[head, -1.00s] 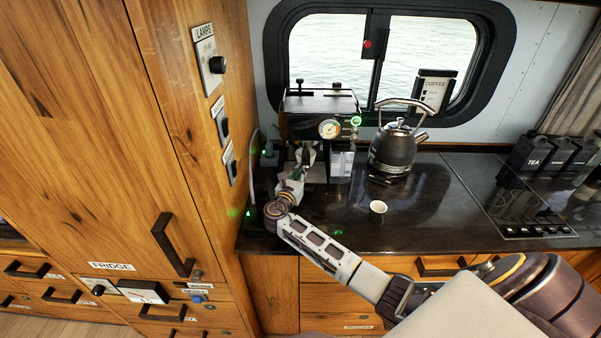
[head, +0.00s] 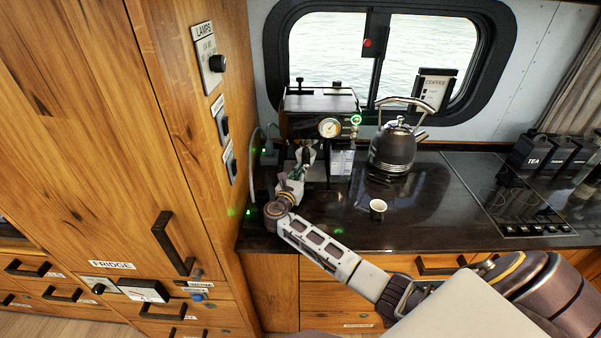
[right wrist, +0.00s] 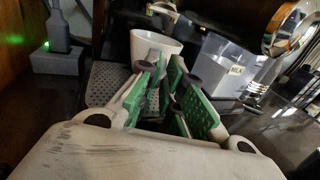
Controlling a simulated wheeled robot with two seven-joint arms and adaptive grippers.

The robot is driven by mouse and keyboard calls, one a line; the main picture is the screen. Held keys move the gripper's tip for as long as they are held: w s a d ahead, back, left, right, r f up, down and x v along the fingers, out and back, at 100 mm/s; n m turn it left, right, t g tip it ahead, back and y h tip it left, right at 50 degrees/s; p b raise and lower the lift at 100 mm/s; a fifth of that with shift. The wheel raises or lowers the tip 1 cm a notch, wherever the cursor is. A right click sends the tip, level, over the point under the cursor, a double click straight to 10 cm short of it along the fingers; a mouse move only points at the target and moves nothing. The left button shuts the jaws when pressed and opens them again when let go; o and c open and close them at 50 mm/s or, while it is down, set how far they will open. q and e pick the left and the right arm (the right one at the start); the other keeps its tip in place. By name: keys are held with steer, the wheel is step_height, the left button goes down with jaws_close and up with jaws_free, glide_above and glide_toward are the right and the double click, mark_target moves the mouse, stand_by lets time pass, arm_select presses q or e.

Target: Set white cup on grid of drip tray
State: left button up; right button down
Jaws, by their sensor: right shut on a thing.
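The white cup (right wrist: 155,46) is at the tips of my right gripper (right wrist: 170,78) in the right wrist view, upright or nearly so. The gripper is shut on it; the exact contact is partly hidden by the fingers. The perforated grid of the drip tray (right wrist: 104,84) lies below and to the left of the cup, under the coffee machine (head: 318,103). I cannot tell whether the cup's base touches the grid. In the head view my right gripper (head: 296,173) is small, in front of the machine. My left gripper is out of view.
A milk container (right wrist: 222,66) stands right of the cup. The portafilter (right wrist: 163,9) is close above it. A kettle (head: 392,150) and another small cup (head: 377,209) stand to the right on the counter. A tall wooden cabinet (head: 195,130) bounds the left side.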

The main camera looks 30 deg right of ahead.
steer(key=shift+f, duration=0.1)
steer(key=c, duration=1.5)
jaws_free()
steer(key=shift+s+a, duration=0.1)
steer(key=shift+a, duration=0.05)
steer(key=v, duration=1.1)
steer(key=shift+s+a, duration=0.2)
steer(key=shift+s, duration=0.1)
